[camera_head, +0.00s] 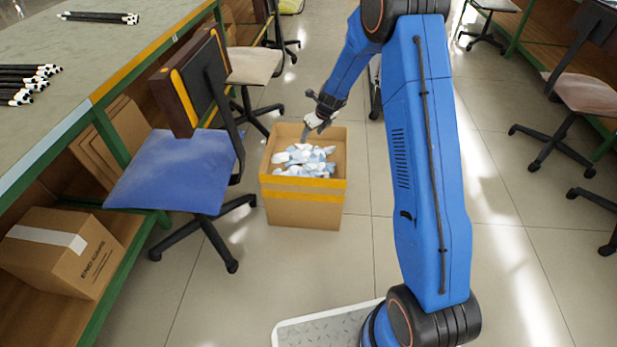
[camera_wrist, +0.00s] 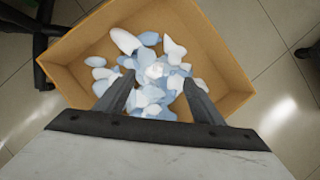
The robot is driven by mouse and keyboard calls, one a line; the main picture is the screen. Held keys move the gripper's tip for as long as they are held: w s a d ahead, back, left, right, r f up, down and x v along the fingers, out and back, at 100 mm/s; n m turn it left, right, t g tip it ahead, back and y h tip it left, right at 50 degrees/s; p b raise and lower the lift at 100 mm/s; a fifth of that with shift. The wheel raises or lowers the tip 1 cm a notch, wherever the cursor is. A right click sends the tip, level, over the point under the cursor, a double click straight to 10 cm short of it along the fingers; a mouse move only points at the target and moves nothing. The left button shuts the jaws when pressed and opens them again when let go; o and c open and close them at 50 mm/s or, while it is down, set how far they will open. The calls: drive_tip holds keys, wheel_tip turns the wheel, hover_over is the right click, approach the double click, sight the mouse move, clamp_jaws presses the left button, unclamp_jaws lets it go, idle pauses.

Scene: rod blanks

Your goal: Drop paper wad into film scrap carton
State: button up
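The film scrap carton (camera_head: 303,209) is an open brown box with a yellow band, standing on the floor. It holds many white and pale blue scraps (camera_head: 305,160). Its inner wall also shows in the wrist view (camera_wrist: 222,62). My gripper (camera_head: 306,135) points down over the carton's opening. In the wrist view my gripper (camera_wrist: 159,78) has its two fingers wide apart, with nothing held between them. A crumpled whitish piece (camera_wrist: 156,70) lies among the scraps below the fingers; it may be the paper wad, but I cannot tell for sure.
A blue-seated chair (camera_head: 175,172) stands close to the carton's left. A workbench (camera_head: 95,55) with black rods (camera_head: 25,80) runs along the left, with a taped cardboard box (camera_head: 62,250) on its lower shelf.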

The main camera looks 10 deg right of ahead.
drive_tip(key=shift+r, duration=0.1)
drive_tip(key=v, duration=1.7)
drive_tip(key=shift+s+r, duration=0.1)
drive_tip(key=shift+s, duration=0.05)
drive_tip(key=s+r+n, duration=0.8)
drive_tip(key=s, duration=0.4)
drive_tip(key=s+r+n, duration=0.7)
drive_tip(key=s, duration=0.5)
drive_tip(key=s+d+n+h, duration=0.2)
drive_tip(key=s+n, duration=1.3)
drive_tip(key=s, duration=1)
drive_tip(key=shift+s+d+n+t, duration=0.2)
drive_tip(key=shift+d+n+t, duration=0.1)
drive_tip(key=shift+d, duration=0.35)
